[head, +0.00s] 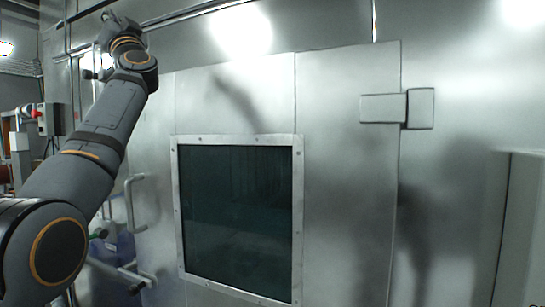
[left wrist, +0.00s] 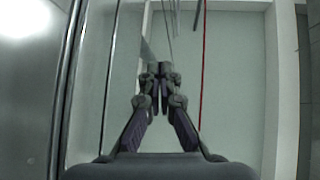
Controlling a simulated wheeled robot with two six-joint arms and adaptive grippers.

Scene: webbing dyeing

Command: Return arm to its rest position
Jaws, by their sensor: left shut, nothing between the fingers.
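My left arm (head: 108,110) rises from the lower left of the head view and reaches toward the top left, in front of a steel machine wall. Its gripper end (head: 108,20) is high and small there, and its fingers are hard to make out. In the left wrist view my left gripper (left wrist: 160,72) has its two fingertips together, with nothing between them. It points up toward the pale ceiling. My right gripper is in neither view.
A steel door (head: 345,180) with a dark framed window (head: 237,220) fills the middle. A hinge block (head: 397,108) stands out at its right, and a bar handle (head: 132,203) at its left near my arm. A grey box with a red knob (head: 47,118) is at far left.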

